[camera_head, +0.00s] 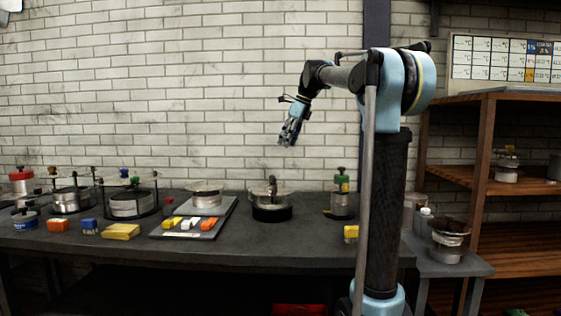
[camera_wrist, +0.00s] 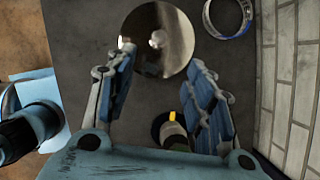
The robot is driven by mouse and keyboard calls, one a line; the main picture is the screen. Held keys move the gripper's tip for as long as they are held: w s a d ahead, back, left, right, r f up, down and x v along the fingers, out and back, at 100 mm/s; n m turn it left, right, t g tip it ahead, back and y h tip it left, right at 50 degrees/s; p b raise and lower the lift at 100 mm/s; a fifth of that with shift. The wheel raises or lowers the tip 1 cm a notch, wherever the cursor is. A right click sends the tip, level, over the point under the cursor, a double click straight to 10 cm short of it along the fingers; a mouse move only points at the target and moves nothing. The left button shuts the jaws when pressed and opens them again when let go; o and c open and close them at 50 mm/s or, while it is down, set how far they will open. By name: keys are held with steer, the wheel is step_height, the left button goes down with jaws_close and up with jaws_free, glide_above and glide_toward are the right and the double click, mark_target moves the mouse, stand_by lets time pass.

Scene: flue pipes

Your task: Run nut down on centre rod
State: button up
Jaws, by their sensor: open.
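A round metal flue piece with a centre rod (camera_head: 272,184) stands on a dark base (camera_head: 272,213) in the middle of the dark bench. In the wrist view a shiny round plate (camera_wrist: 178,52) with a pale knob or rod end (camera_wrist: 157,40) shows beyond the fingertips. I cannot make out a separate nut on it. My gripper (camera_head: 287,140) hangs in the air, well above the bench and slightly right of the rod. Its two blue-padded fingers also show in the wrist view (camera_wrist: 162,58), apart, with nothing between them.
A tray (camera_head: 222,212) with small blocks and a metal pot (camera_head: 206,195) lies left of the rod. Caged pots (camera_head: 130,204) stand farther left. A ring (camera_wrist: 231,30) lies near the wall.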

mark_target(272, 178)
steer(key=x, duration=1.6)
steer(key=shift+f, duration=0.25)
jaws_close()
steer(key=shift+s+a+m+t+h, duration=0.1)
steer(key=shift+m+t+h, duration=0.3)
steer(key=shift+m, duration=1.05)
steer(key=shift+m+t+h, duration=0.2)
steer(key=shift+m+t, duration=0.4)
steer(key=shift+m, duration=0.85)
steer(key=shift+c, duration=0.6)
jaws_free()
steer(key=shift+o, duration=0.6)
steer(key=shift+r, duration=0.15)
